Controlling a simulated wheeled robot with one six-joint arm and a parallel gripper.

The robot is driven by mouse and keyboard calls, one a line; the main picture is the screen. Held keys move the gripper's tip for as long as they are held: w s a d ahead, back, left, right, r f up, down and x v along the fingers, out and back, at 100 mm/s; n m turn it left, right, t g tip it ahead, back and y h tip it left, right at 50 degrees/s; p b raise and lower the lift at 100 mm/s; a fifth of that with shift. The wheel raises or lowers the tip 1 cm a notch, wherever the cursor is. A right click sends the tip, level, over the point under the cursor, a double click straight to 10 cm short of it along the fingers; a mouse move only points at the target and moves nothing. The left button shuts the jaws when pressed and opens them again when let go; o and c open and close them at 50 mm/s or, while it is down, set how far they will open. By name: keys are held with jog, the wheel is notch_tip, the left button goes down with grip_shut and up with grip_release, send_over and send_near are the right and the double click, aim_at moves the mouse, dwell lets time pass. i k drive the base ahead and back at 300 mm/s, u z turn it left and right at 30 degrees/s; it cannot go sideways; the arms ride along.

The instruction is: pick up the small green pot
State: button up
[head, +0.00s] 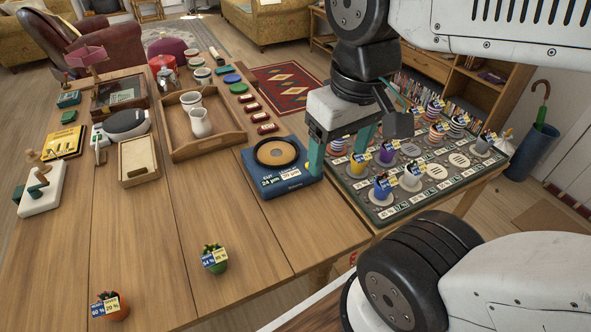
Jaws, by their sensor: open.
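A small green pot (216,266) with a plant and small label tags stands upright on the wooden table, near its front middle. My gripper (338,162) is open, its two teal fingers pointing down. It is to the right of the green pot and farther back, between a blue scale (268,183) and a tray of pots (392,213). Nothing shows held between the fingers. The left finger overlaps the scale's right edge in the head view; I cannot tell whether they touch.
An orange pot (113,313) stands to the left of the green pot. A wooden tray (213,143) with two white vessels, a white kitchen scale (125,122) and several small items fill the back. The table around the green pot is clear.

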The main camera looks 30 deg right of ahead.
aim_at(213, 257)
jog(key=z, duration=3.05)
jog(key=k, duration=2.25)
jog(key=u, duration=0.6)
